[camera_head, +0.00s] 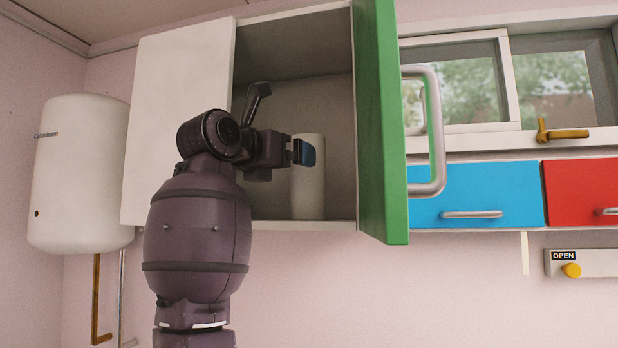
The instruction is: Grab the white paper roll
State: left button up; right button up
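The white paper roll (310,192) stands upright on the floor of the open wall cabinet (290,226), near its right side. My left gripper (303,152) is at the cabinet opening, with its blue-tipped end overlapping the upper left part of the roll. I cannot tell whether it touches the roll or is just in front of it. The fingers are partly hidden, and their opening is unclear. My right gripper is not in view.
The green cabinet door (378,120) stands open right of the roll, with a large metal handle (438,130). A white closed door panel (180,90) is at left. A white water heater (80,175) hangs farther left. Blue (470,195) and red (585,190) drawers are at right.

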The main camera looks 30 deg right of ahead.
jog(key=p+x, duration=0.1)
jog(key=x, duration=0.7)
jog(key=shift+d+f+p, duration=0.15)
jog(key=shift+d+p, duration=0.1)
jog(key=shift+p, duration=0.05)
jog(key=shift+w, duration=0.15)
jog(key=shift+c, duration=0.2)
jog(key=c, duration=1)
